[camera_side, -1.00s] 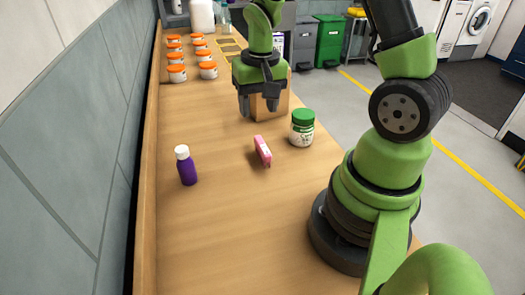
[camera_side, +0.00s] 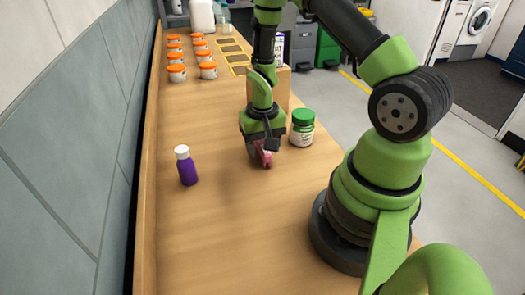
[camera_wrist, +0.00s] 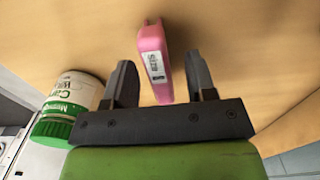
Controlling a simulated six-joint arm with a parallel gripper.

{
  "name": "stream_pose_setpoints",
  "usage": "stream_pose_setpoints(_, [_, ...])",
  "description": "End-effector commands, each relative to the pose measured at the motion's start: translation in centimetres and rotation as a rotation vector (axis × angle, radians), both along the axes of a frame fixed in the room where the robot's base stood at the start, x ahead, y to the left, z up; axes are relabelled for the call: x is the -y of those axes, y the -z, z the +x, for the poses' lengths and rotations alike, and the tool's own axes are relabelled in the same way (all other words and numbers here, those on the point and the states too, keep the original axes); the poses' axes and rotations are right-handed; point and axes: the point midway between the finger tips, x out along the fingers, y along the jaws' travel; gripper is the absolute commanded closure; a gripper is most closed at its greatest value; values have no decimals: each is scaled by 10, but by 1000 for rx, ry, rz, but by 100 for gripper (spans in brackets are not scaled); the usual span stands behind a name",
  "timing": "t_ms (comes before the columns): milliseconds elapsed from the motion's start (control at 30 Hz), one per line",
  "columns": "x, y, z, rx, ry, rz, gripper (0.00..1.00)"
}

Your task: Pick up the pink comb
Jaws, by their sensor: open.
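The pink comb (camera_wrist: 151,47) stands on the wooden bench, with a white label on its face. In the wrist view it lies between the two fingers of my gripper (camera_wrist: 162,82), with gaps to both fingers. In the side view my gripper (camera_side: 262,154) is low over the bench at the comb (camera_side: 264,159), and its fingers hide most of the comb. My gripper is open and holds nothing.
A jar with a green lid (camera_side: 302,127) stands close to the right of my gripper. A purple bottle with a white cap (camera_side: 186,166) stands to the left. A cardboard box (camera_side: 283,88) is behind. Several orange-lidded jars (camera_side: 177,73) stand farther back. The front bench is clear.

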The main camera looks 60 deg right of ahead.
Motion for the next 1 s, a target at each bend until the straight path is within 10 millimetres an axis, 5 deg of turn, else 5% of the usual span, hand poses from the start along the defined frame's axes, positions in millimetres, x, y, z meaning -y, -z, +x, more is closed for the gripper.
stream_pose_setpoints(333, [0,9,0,0,0,0,49])
stream_pose_setpoints(567, [0,8,0,0,0,0,100])
stream_pose_setpoints(1000, [0,1,1,3,0,-1,100])
